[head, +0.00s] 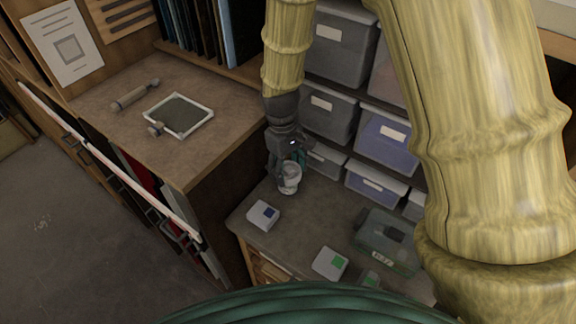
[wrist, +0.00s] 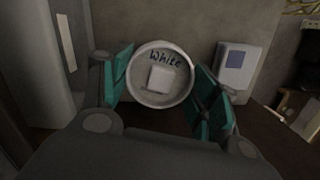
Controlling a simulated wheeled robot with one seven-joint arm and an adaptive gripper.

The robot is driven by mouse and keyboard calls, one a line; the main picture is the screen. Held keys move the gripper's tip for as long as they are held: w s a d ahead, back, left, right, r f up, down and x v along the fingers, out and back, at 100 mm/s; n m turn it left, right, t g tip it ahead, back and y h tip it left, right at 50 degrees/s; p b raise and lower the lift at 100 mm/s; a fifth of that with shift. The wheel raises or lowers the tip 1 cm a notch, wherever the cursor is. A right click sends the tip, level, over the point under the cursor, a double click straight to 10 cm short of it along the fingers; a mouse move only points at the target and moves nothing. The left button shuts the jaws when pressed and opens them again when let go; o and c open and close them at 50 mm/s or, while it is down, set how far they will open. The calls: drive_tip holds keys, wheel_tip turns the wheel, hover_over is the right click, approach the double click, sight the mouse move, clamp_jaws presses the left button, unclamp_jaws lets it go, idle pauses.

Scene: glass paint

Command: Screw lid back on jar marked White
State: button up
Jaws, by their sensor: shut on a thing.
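A round whitish lid (wrist: 148,92) lettered "White" with a pale square on top faces the wrist camera. My gripper (wrist: 160,86) has a teal finger pad on each side of the lid and is shut on it. In the head view, my gripper (head: 288,161) points down at a small pale jar (head: 290,182) near the back left of the lower bench. The jar body is hidden beneath the lid in the wrist view. I cannot tell whether the lid is seated or threaded on the jar.
A white box with a blue label (head: 263,214) stands close to the jar; it also shows in the wrist view (wrist: 237,65). A green-labelled box (head: 330,262) and a clear case (head: 388,240) lie to the right. Storage bins (head: 387,138) line the back. A higher counter (head: 215,150) rises left.

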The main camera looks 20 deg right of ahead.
drive_tip(key=shift+m, duration=0.4)
drive_tip(key=o, duration=0.9)
drive_tip(key=shift+o, duration=0.2)
drive_tip(key=o, duration=0.3)
drive_tip(key=shift+r, duration=0.1)
drive_tip(key=shift+r+p, duration=0.75)
drive_tip(key=shift+r, duration=2.15)
